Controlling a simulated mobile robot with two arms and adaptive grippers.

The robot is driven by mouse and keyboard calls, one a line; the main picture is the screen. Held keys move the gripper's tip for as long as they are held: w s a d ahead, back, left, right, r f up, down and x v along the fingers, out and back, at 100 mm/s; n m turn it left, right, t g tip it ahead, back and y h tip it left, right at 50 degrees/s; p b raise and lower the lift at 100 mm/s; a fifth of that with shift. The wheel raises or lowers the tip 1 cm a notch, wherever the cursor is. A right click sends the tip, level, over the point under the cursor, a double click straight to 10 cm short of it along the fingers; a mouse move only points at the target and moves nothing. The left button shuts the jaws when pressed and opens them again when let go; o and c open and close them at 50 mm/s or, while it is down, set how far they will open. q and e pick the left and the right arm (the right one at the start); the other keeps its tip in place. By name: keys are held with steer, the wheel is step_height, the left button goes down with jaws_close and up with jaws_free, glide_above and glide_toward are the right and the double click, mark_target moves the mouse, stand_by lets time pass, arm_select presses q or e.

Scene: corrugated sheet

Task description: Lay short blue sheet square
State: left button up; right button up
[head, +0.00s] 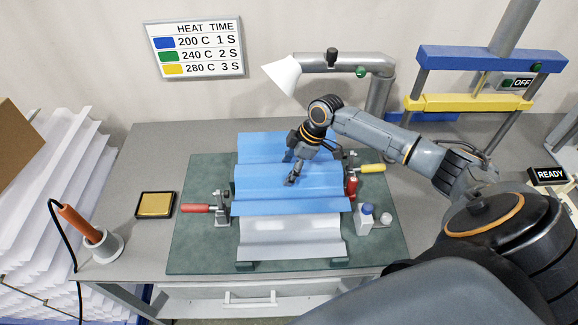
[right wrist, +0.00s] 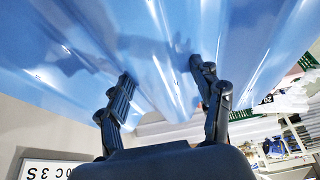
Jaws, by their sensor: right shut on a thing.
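A blue corrugated sheet (head: 260,182) lies over a pale grey corrugated sheet (head: 290,240), whose front part is bare. Another blue stretch (head: 262,145) shows behind it; I cannot tell how the two blue parts join or overlap. My right gripper (head: 292,179) reaches down onto the front blue sheet and is shut on it near its middle. In the right wrist view the blue sheet (right wrist: 60,60) fills the upper picture, with a fold between my two fingers (right wrist: 162,85). The arm hides part of the sheet's back right. My left gripper is not in view.
Clamps with a red handle (head: 195,209) at left and red (head: 352,187) and yellow (head: 372,168) handles at right flank the sheets on a green mat (head: 195,250).

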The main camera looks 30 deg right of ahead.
mark_target(306, 167)
steer(key=shift+f+b, duration=0.7)
steer(key=shift+f, duration=0.7)
steer(key=shift+f+b, duration=1.9)
steer(key=shift+f, duration=1.3)
steer(key=o, duration=1.6)
steer(key=shift+o, duration=0.2)
steer(key=v, duration=1.2)
